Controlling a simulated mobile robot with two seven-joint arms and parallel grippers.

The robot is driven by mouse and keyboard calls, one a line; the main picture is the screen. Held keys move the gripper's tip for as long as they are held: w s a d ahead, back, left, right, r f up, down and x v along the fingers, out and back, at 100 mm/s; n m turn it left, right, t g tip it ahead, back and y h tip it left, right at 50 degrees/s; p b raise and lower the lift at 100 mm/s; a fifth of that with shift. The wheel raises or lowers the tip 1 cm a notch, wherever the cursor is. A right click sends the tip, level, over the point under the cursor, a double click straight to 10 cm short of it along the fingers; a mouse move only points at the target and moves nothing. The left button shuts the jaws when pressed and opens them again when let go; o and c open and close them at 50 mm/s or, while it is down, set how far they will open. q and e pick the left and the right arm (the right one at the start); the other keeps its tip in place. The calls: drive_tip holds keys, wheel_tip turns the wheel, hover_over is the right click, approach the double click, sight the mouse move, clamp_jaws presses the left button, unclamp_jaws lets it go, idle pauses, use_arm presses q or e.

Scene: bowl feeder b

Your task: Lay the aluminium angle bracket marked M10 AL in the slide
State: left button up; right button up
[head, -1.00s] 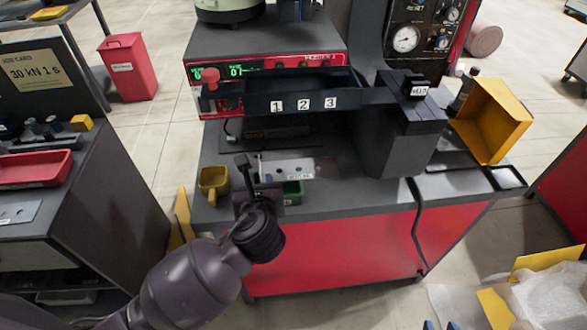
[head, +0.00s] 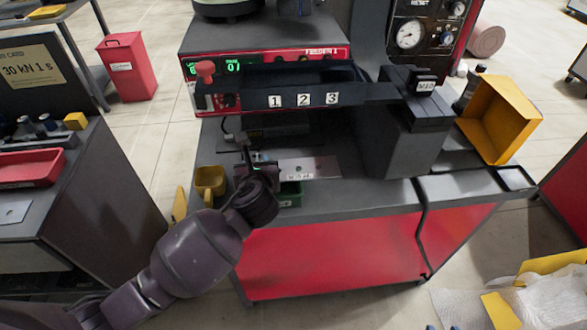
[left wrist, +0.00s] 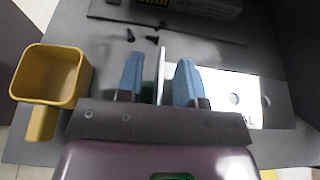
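The aluminium angle bracket (head: 315,167) lies on the grey bench top, its flat, holed leg to the right. Its marking is only partly readable, ending in AL in the left wrist view (left wrist: 236,95). My left gripper (head: 255,160) is at the bracket's left end. In the left wrist view its blue fingers (left wrist: 160,82) stand apart on either side of the bracket's upright leg, with gaps showing. A dark trough labelled 1 2 3 (head: 350,97) runs above the bench; whether it is the slide is unclear. Two blue tips, apparently my right gripper (head: 442,326), show apart at the bottom edge.
A yellow cup (head: 210,180) stands left of my left gripper, and a green bin (head: 290,194) sits at the bench's front edge. A dark block labelled M10 (head: 426,86) stands at the trough's right end. Small dark screws (left wrist: 140,37) lie behind the fingers.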

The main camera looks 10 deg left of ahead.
use_arm(q)
drive_tip(key=shift+r, duration=0.1)
clamp_jaws()
